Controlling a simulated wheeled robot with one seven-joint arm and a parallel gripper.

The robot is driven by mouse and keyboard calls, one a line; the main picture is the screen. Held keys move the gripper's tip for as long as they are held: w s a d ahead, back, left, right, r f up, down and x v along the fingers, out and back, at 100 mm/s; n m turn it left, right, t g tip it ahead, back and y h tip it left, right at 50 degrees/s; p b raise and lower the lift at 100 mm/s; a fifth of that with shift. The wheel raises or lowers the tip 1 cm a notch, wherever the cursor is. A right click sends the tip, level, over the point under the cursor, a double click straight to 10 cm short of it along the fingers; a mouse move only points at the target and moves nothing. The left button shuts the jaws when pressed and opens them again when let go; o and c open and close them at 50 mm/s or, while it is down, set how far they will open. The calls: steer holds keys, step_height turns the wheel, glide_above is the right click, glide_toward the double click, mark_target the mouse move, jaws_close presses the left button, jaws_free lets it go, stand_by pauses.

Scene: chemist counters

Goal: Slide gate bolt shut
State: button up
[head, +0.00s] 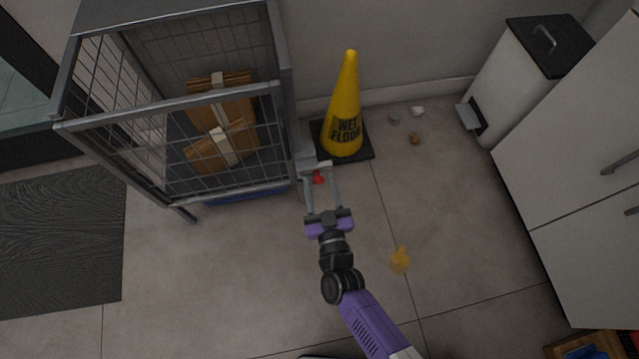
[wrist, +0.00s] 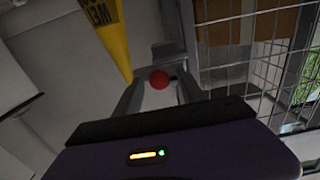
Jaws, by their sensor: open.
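The gate (head: 220,150) is a wire-mesh panel in a grey frame on the front of a metal cage. The bolt's red knob (head: 319,177) shows at the right edge of the cage, beside the gate's post. In the wrist view the red knob (wrist: 160,79) stands between my fingers, in front of a grey metal bracket. My gripper (head: 320,172) is open, with one finger on each side of the knob. I cannot tell whether either finger touches it. The bolt's bar and the far end of its travel are mostly hidden.
Cardboard boxes (head: 222,105) lie inside the cage. A yellow wet-floor cone (head: 345,110) stands just behind and right of my gripper. A white pedal bin (head: 515,85) and white cabinets (head: 580,190) stand at the right. A yellow spill (head: 400,260) lies on the open floor.

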jaws_close()
stand_by(1.3)
